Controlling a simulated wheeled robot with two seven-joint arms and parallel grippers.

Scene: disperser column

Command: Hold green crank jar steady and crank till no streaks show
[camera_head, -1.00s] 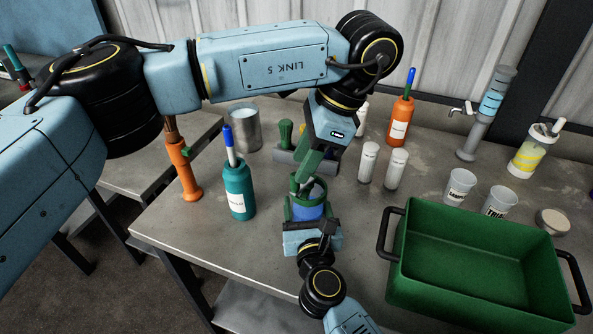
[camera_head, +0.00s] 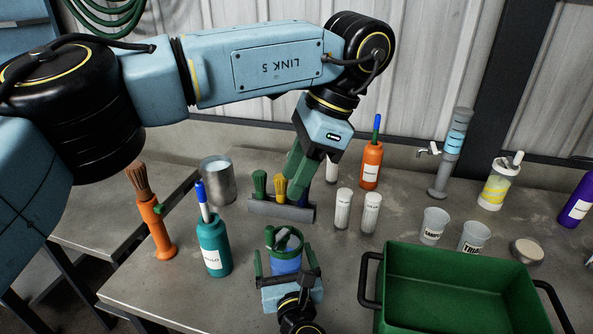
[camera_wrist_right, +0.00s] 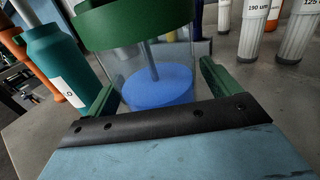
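The green crank jar (camera_head: 285,263) stands upright near the table's front, with a green lid and crank on top. Its clear wall shows blue contents in the right wrist view (camera_wrist_right: 160,85), evenly blue with no streaks that I can make out. My left gripper (camera_head: 300,185) hangs above and behind the jar, in front of the brush rack, apart from the crank. Its green fingers overlap in this view, so their opening is unclear.
A teal bottle (camera_head: 214,247) and an orange-handled brush (camera_head: 155,225) stand left. The brush rack (camera_head: 265,208) is behind the jar. White-capped vials (camera_head: 343,210) stand right of it. A green crate (camera_head: 460,258) fills the front right.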

